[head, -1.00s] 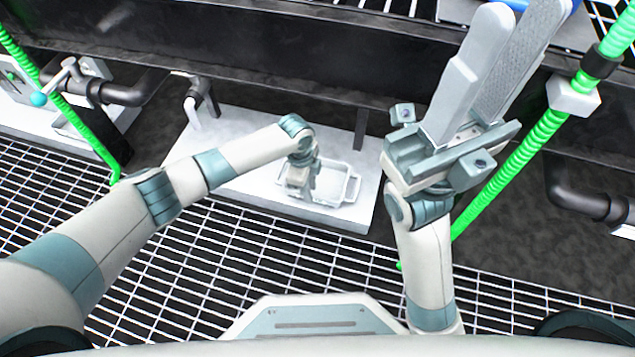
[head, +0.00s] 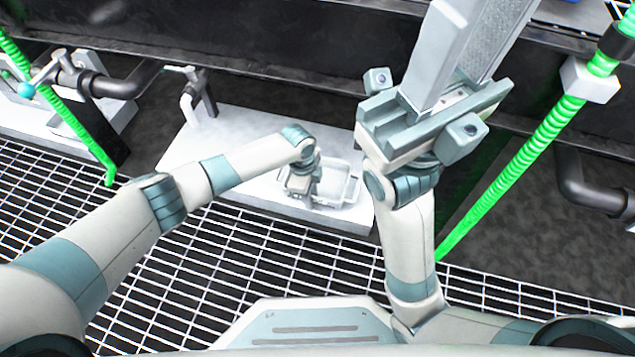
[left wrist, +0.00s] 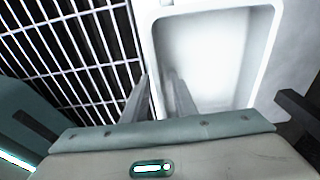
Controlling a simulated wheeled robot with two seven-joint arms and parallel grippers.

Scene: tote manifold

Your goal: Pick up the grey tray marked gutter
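The light grey tray (head: 347,188) is a shallow open box over the white slab. My left gripper (head: 303,190) points down at its near left part and covers some of it. In the left wrist view, the fingers (left wrist: 160,92) stand on either side of one tray wall, with a narrow gap between them, and look shut on it. The tray's pale inside (left wrist: 215,55) looks empty. No marking can be read. Whether the tray touches the slab is unclear. My right gripper (head: 470,45) is raised, empty, with its fingers apart.
The white slab (head: 240,130) lies beside metal grating (head: 240,255). A dark beam (head: 270,50) runs behind it. Green hoses (head: 510,175) rise at left and right. Dark pipes with a valve (head: 110,85) stand at the left, and another pipe (head: 585,190) at the right.

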